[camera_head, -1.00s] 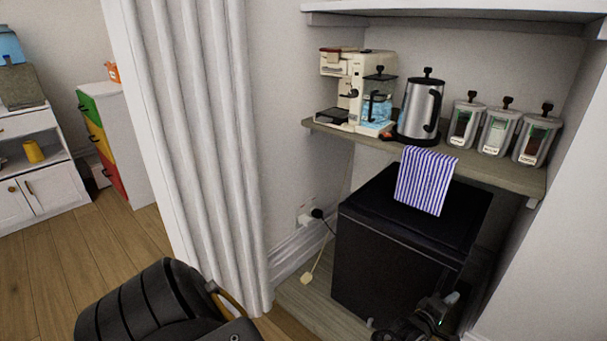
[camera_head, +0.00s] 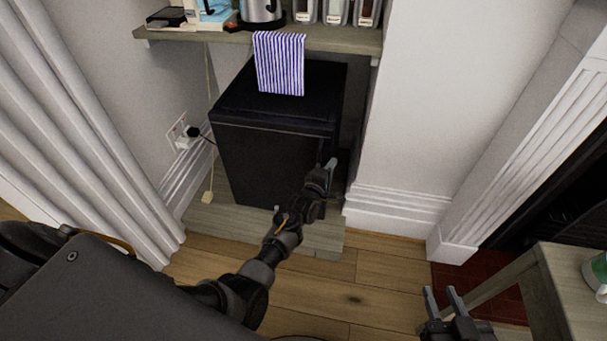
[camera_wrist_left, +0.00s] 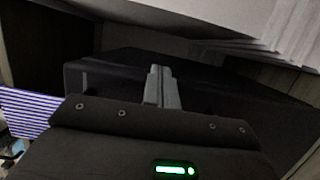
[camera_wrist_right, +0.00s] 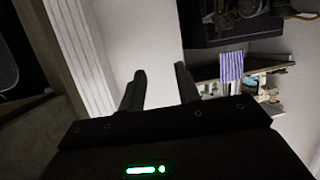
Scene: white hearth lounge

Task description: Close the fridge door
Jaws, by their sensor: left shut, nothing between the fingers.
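The small black fridge (camera_head: 262,150) stands in the alcove under the wooden shelf. Its front face looks nearly flush with the body, but I cannot tell whether the door is fully closed. My left gripper (camera_head: 331,165) is shut and empty, at the fridge's right front edge. In the left wrist view the shut fingers (camera_wrist_left: 161,88) lie in front of the dark fridge (camera_wrist_left: 110,75); contact is unclear. My right gripper (camera_head: 444,300) is open and empty, low at the right, away from the fridge. Its parted fingers show in the right wrist view (camera_wrist_right: 160,90).
A striped cloth (camera_head: 279,64) hangs off the shelf (camera_head: 330,38) over the fridge top. A plug and socket (camera_head: 184,132) are at the left. A white curtain (camera_head: 75,120) stands left. A fireplace surround (camera_head: 520,140) and small table (camera_head: 560,290) are at the right.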

